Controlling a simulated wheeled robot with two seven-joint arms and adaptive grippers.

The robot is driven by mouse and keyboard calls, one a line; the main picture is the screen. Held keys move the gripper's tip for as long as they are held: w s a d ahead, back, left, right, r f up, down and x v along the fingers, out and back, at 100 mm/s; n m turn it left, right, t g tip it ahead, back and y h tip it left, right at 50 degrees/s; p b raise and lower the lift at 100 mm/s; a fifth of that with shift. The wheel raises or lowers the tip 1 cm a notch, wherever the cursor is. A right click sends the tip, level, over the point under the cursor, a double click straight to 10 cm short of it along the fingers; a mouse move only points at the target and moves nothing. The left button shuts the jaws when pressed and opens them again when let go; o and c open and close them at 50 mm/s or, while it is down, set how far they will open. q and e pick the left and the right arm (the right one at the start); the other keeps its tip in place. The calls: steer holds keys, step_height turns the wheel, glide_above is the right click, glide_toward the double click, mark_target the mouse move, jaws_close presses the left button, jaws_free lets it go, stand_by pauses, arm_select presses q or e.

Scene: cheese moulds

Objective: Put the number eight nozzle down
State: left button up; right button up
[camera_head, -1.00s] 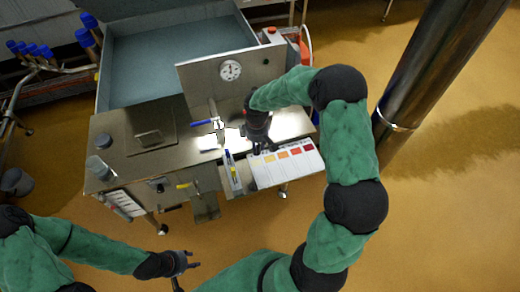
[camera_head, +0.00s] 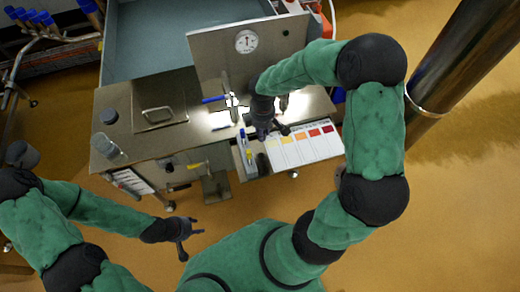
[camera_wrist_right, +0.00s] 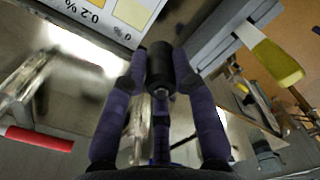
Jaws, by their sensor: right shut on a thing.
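The nozzle is a short black cylinder (camera_wrist_right: 160,68) between the fingers of my right gripper (camera_wrist_right: 160,62) in the right wrist view; no number is readable on it. The right gripper (camera_head: 270,132) is shut on it in the head view, over the front of the steel table (camera_head: 190,140), just left of the colour chart. The nozzle cannot be made out clearly there. My left gripper (camera_head: 190,238) is empty, with its fingers spread, over the floor in front of the table.
The colour chart (camera_head: 300,150) lies at the table's front right, beside a narrow holder (camera_head: 246,158). A steel panel with a dial (camera_head: 246,41) stands behind. A blue-handled tool (camera_head: 213,99) and a hatch with a handle (camera_head: 158,112) lie leftward. A dark pillar (camera_head: 452,60) stands right.

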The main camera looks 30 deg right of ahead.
steer(key=f, duration=0.1)
steer(key=s+a+f, duration=0.1)
steer(key=a+f+b, duration=0.1)
steer(key=shift+s+f, duration=0.25)
steer(key=shift+s, duration=0.15)
steer(key=shift+a+f+b, duration=0.1)
steer(key=shift+f+b, duration=0.8)
steer(key=shift+f, duration=0.75)
steer(key=shift+s, duration=0.1)
steer(key=shift+f, duration=0.2)
steer(key=o, duration=1)
steer(key=shift+c, duration=0.2)
steer(key=shift+r, duration=0.1)
